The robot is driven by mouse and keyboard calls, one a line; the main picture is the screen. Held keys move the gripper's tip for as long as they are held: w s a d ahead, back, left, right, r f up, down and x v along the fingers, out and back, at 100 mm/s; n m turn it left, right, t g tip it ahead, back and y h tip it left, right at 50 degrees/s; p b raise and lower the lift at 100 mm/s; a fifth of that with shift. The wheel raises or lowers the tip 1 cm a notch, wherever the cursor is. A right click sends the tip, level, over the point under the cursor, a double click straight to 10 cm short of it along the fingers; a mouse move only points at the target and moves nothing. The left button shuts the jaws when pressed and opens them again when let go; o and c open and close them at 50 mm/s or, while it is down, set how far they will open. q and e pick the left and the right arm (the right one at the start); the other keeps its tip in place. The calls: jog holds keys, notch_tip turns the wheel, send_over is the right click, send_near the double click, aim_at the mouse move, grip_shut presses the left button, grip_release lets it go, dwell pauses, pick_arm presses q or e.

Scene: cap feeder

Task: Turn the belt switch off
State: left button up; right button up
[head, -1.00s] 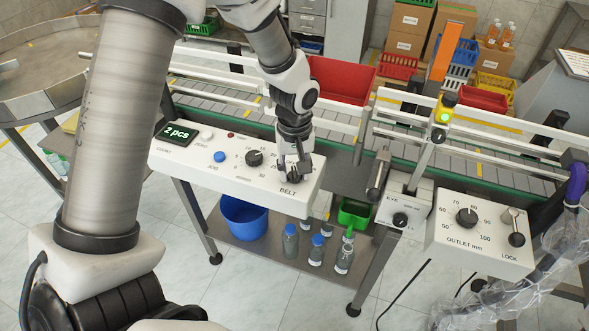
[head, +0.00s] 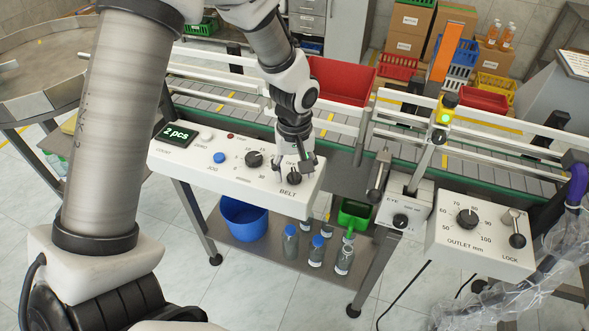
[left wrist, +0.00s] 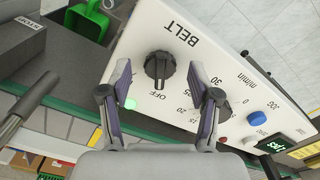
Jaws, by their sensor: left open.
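The belt switch is a black knob (head: 294,176) above the word BELT on the white control panel (head: 255,190). In the left wrist view the knob (left wrist: 159,67) shows clearly, and its raised ridge lines up toward the OFF label. A green lit spot shows beside that label, partly behind a finger. My left gripper (head: 298,161) is open and empty just above the panel, close to the knob. In the left wrist view its two fingers (left wrist: 158,72) appear on either side of the knob, apart from it. My right gripper is out of view.
The panel also carries a speed dial (head: 254,158), a blue JOG button (head: 219,157) and a 2 pcs display (head: 176,133). The conveyor (head: 230,106) and its rails run behind. The eye box (head: 402,211) and outlet box (head: 480,240) stand to the right.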

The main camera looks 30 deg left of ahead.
aim_at(294, 173)
pick_arm(q)
notch_tip(294, 173, up, 12)
jog(key=shift+f, duration=0.15)
dwell(0.5)
